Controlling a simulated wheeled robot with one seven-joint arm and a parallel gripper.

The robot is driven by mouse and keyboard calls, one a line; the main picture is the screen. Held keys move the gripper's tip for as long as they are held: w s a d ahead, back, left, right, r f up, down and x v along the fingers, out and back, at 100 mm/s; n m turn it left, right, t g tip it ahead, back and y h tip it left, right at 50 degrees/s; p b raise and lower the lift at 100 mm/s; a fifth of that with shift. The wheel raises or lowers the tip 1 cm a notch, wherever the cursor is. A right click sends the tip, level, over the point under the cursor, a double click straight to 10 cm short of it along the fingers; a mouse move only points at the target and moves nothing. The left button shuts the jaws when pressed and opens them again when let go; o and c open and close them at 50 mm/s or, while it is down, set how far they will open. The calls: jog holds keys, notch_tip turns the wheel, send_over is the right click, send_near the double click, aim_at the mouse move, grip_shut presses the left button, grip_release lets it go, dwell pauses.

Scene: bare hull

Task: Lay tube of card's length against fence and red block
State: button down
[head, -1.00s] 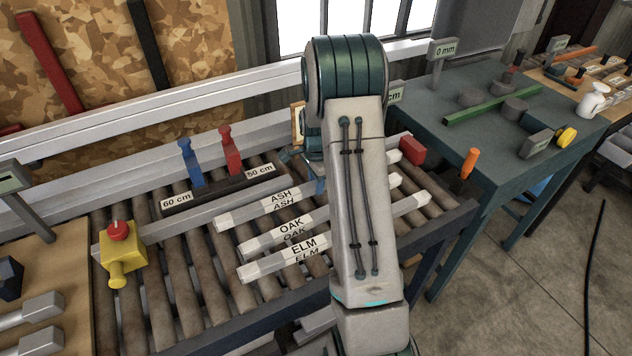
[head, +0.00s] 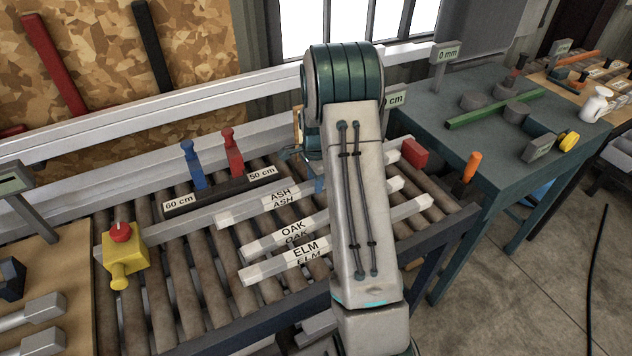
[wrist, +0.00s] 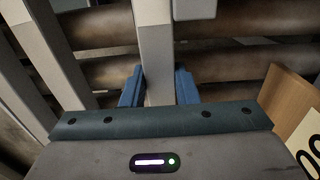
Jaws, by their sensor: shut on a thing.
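My gripper (wrist: 158,88) is shut on a grey square tube (wrist: 157,50), with a blue finger on each side. In the head view my arm hides most of the gripper; the held tube appears to be the ASH tube (head: 250,207). The OAK tube (head: 270,240) and ELM tube (head: 282,264) lie nearer, roughly parallel on the rollers. A long grey bar, seemingly the fence (head: 192,219), runs behind ASH. The red block (head: 414,152) sits at the right end, near the ASH line; contact is hidden. A wood-backed card (wrist: 308,150) is cut off, its number only partly visible.
Blue (head: 193,166) and red (head: 232,153) upright stops stand behind the bar at labels 60 cm and 50 cm. A yellow box with a red button (head: 122,250) is at the left. A teal table (head: 425,105) with a green bar adjoins at right.

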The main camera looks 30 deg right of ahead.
jog(key=shift+d, duration=1.1)
dwell(0.3)
jog(key=c, duration=1)
grip_release()
jog(key=shift+c, duration=0.2)
notch_tip(320, 180, up, 14)
jog(key=b, duration=0.1)
jog(key=shift+b, duration=0.35)
